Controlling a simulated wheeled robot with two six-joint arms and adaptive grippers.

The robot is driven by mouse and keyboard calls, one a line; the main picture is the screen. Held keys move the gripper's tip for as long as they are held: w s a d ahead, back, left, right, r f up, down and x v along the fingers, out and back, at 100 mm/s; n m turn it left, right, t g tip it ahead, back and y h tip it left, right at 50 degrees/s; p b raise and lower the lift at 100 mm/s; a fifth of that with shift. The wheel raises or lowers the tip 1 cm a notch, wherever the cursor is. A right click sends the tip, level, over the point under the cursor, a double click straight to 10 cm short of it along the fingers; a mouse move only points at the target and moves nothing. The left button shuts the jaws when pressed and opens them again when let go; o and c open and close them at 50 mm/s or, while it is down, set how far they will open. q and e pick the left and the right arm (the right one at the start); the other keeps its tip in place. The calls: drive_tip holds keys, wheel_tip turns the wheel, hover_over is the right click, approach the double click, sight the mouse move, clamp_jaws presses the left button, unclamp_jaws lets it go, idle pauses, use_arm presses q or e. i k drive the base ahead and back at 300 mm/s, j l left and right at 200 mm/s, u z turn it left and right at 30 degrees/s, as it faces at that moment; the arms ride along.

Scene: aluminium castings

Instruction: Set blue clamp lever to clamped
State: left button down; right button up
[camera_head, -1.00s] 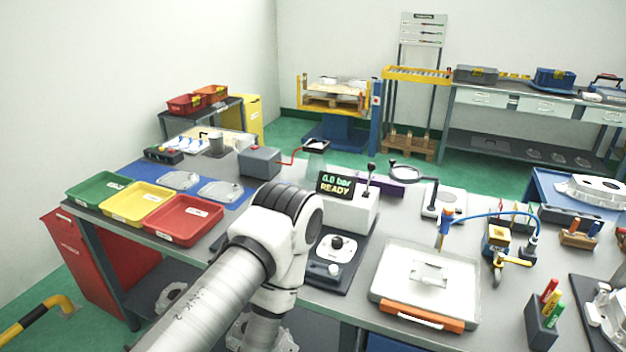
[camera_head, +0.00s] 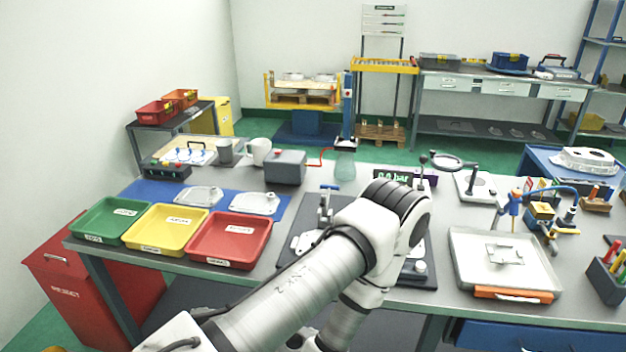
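The blue clamp lever (camera_head: 330,187) has a short blue crossbar handle and stands up on a dark clamp fixture (camera_head: 324,212) near the middle of the bench. The fixture sits on a dark plate, and its lower right part is hidden behind my arm. I cannot tell from this view whether the lever is clamped or open. My white and grey arm comes in from the lower left, and its black-ringed joint is right of the lever. No fingers of my left or right gripper are visible.
Green (camera_head: 109,219), yellow (camera_head: 165,229) and red (camera_head: 229,240) trays line the bench's left front. A display (camera_head: 391,177), partly hidden, and a white tray with an orange front (camera_head: 504,262) are to the right.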

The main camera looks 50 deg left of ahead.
sight(325, 198)
drive_tip(key=k+j, duration=0.45)
drive_tip(key=j, duration=0.3)
drive_tip(key=k+j, duration=0.25)
drive_tip(key=j+z, duration=0.05)
drive_tip(key=j, duration=0.05)
